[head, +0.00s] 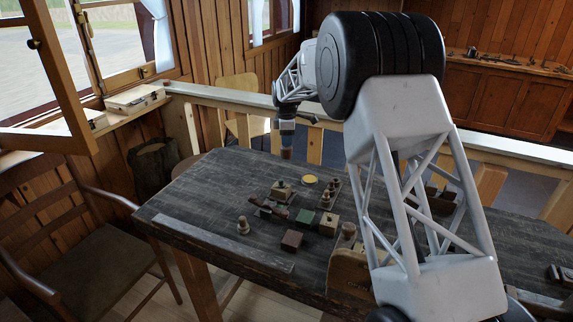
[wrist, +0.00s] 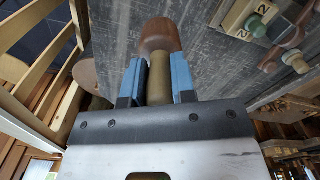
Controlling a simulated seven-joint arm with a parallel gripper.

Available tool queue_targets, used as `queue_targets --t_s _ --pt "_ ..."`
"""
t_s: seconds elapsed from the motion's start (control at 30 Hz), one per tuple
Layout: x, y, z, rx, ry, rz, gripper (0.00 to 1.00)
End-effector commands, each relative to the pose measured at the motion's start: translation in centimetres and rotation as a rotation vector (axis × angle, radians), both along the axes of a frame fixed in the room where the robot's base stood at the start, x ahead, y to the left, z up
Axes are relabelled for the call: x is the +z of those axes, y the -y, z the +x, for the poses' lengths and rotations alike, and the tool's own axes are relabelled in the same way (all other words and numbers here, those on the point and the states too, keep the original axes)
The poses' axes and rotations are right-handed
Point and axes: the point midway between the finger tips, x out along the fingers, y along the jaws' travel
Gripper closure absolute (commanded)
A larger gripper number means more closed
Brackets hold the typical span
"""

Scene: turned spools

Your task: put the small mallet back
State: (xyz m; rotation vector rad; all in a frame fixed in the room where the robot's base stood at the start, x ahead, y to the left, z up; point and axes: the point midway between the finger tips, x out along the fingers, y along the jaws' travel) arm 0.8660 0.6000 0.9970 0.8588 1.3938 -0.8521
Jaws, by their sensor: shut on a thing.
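My gripper (head: 287,141) is up over the far left part of the dark table, pointing down. In the wrist view, its blue fingers (wrist: 157,75) are shut on the tan shaft of a small mallet (wrist: 160,36). The mallet's rounded red-brown end sticks out past the fingertips. In the head view, the brown end of the mallet (head: 286,154) shows below the fingers, seemingly above the table top. The rest of its shaft is hidden in the gripper. I cannot make out a place made for the mallet.
A numbered block (wrist: 243,17) shows upper right in the wrist view. The table's left end is clear.

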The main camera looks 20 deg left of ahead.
Motion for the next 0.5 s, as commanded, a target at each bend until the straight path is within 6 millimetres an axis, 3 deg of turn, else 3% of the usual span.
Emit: queue_targets --t_s 0.2,0.5 --pt "-2.7 0.0 0.0 0.000 -0.002 -0.001 1.00" --pt "-3.3 0.0 0.0 0.000 -0.001 0.000 1.00"
